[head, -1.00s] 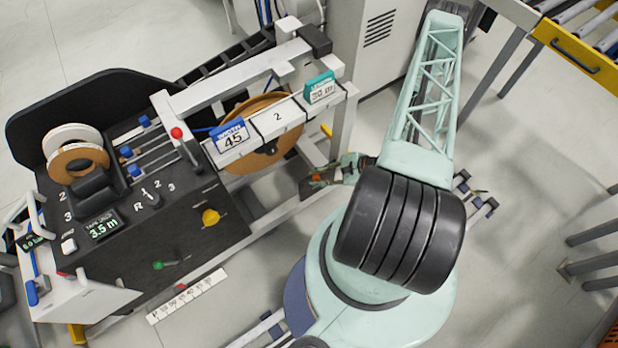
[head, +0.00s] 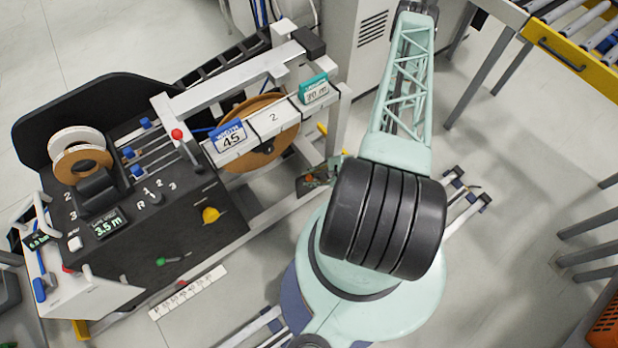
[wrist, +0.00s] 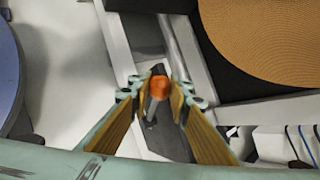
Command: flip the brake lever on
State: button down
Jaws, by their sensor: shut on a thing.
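In the head view my black arm joint hides most of the gripper. Only small orange and green bits show at a dark plate (head: 312,185) on the machine's frame, too small to tell apart.
The edge-banding machine has a dark control panel (head: 190,228), a red-knobbed lever (head: 177,134) and a yellow knob (head: 210,215). A brown tape reel (head: 275,145) sits behind the white beam. A grey cabinet (head: 375,60) stands behind.

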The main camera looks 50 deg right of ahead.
jog(key=shift+a, duration=0.1)
jog(key=c, duration=2.7)
grip_release()
jog(key=shift+s+r, duration=0.1)
jog(key=shift+v, duration=5.85)
